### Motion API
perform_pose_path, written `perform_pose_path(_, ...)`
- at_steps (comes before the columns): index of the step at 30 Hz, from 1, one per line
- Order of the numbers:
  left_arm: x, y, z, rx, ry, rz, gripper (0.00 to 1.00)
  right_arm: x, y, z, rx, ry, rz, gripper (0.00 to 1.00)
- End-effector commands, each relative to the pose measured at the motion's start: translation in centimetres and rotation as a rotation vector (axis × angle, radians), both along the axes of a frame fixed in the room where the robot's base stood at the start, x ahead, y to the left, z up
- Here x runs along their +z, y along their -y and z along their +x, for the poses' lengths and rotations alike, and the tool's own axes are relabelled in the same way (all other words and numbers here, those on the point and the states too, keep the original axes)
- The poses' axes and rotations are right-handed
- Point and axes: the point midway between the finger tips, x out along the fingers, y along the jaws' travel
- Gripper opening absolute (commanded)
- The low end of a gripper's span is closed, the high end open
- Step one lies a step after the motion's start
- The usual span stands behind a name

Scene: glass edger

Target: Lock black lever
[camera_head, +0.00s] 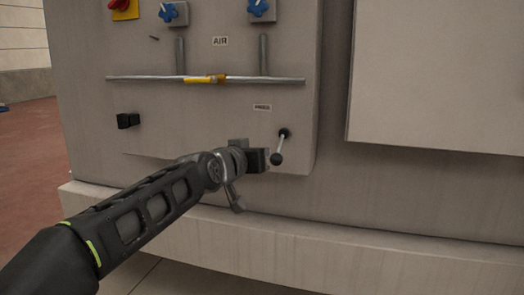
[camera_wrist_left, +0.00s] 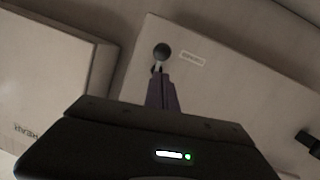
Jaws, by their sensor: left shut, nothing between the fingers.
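The black lever (camera_head: 280,147) is on the lower right of the grey machine panel, below a small label. It has a thin light rod with a dark pivot at the top and a black knob at the lower end, hanging down and tilted slightly left. My left gripper (camera_head: 266,160) is shut and empty, just left of the lever's lower knob; whether they touch is unclear. In the left wrist view, a round black end of the lever (camera_wrist_left: 162,52) shows just beyond the shut fingertips (camera_wrist_left: 160,78), and part of its rod is hidden by the fingers. My right gripper is out of view.
A black fitting (camera_head: 128,121) juts from the panel at the left. A horizontal metal bar (camera_head: 260,79) with a yellow part crosses above, below blue knobs (camera_head: 168,12). A ledge (camera_head: 300,246) runs along the machine's base.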

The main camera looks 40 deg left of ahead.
Motion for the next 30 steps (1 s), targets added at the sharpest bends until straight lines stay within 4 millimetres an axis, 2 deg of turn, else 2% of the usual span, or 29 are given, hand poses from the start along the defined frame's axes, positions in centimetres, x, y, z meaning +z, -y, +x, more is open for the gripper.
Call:
perform_pose_path(1, 0.0, 0.2, -1.4, 0.001, 0.003, 0.000, 0.00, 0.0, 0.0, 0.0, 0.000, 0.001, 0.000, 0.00)
perform_pose_path(6, -0.1, 0.9, -5.1, 0.002, 0.004, -0.001, 0.00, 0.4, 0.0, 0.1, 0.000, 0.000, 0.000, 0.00)
perform_pose_path(12, -0.3, 1.6, -8.3, 0.002, 0.003, -0.001, 0.00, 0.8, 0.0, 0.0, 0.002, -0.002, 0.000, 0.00)
perform_pose_path(18, -0.5, 1.8, -9.4, 0.000, 0.001, -0.001, 0.00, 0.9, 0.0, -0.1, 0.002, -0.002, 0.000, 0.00)
perform_pose_path(30, -0.5, 1.8, -9.4, 0.001, 0.001, -0.001, 0.00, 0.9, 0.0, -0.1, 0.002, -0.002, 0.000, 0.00)
